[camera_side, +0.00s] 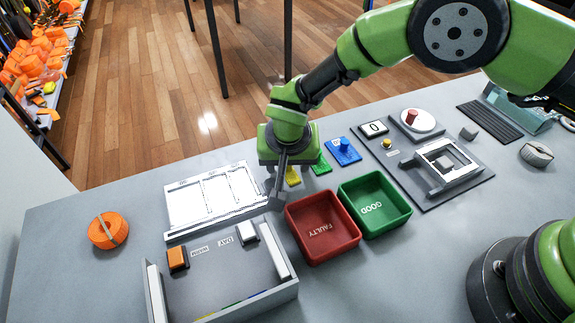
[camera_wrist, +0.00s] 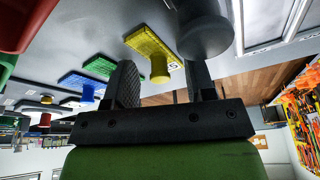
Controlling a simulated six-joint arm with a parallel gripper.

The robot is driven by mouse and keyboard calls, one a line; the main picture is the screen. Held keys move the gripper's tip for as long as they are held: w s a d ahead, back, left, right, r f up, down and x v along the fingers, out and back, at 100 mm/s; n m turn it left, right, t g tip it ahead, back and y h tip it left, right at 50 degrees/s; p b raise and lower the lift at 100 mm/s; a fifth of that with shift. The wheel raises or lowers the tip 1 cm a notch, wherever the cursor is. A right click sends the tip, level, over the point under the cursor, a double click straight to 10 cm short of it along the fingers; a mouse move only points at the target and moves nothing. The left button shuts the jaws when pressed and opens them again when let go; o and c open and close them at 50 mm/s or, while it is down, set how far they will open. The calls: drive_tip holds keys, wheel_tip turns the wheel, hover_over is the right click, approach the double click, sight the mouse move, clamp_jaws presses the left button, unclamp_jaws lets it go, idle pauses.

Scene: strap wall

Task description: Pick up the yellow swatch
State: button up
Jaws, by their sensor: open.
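The yellow swatch (camera_side: 293,177) lies flat on the grey table, partly hidden behind my gripper (camera_side: 279,178) in the side view. In the wrist view, which looks upside down, the yellow swatch (camera_wrist: 148,42) shows a ribbed plate with a round yellow knob and a small white label. My gripper (camera_wrist: 163,75) is open and empty, its dark fingers either side of the knob in that picture. Whether the fingers reach around the knob or are still short of it, I cannot tell. A dark grey round knob (camera_wrist: 205,35) is close by the right finger.
A green swatch (camera_side: 321,165) and a blue swatch (camera_side: 344,152) lie to the right in the side view. The red FAULTY bin (camera_side: 322,227) and green GOOD bin (camera_side: 374,204) stand in front. A white three-panel frame (camera_side: 213,199) is left, with an orange roll (camera_side: 108,231) beyond.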

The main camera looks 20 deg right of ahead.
drive_tip(key=c, duration=0.8)
drive_tip(key=shift+c, duration=0.2)
